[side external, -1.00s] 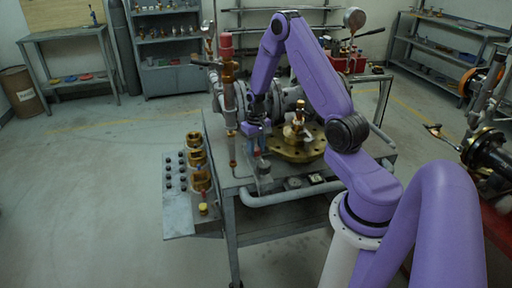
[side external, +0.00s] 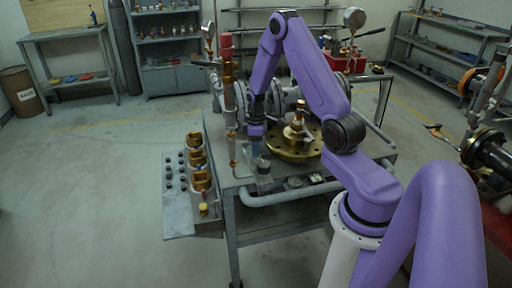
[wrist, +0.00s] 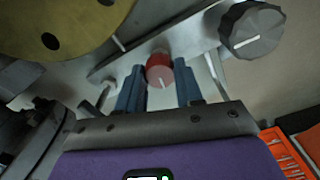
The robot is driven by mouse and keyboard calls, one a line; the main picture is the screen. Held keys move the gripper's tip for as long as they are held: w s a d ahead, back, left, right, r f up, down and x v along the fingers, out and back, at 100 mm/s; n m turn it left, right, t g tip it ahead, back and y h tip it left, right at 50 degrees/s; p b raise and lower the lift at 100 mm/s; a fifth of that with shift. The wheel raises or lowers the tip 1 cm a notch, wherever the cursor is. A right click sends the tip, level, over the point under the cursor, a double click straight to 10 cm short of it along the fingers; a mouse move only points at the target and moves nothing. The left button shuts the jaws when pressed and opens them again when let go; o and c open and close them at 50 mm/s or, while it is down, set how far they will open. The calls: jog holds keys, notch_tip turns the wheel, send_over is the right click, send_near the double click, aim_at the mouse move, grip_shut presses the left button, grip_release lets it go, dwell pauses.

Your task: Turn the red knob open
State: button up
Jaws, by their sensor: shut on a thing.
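The red knob (wrist: 159,66) shows near the middle of the wrist view, round, with a short pale line on its darker face. The two blue fingers of my gripper (wrist: 160,78) stand on either side of it, shut on the knob. In the side view my gripper (side external: 259,153) points down at the near edge of the bench, left of the brass flange. The red knob is hidden there behind my gripper.
A grey faceted knob (wrist: 251,29) with a white line sits right of the red one. The brass flange (side external: 292,150) is close beside my gripper. A vertical pipe with a red top (side external: 226,42) stands to the left. Brass fittings (side external: 199,160) stand on a side shelf.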

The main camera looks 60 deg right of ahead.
jog(key=shift+n, duration=0.9)
jog(key=o, duration=1)
jog(key=shift+o, duration=0.2)
notch_tip(320, 180, up, 18)
jog(key=shift+f, duration=0.25)
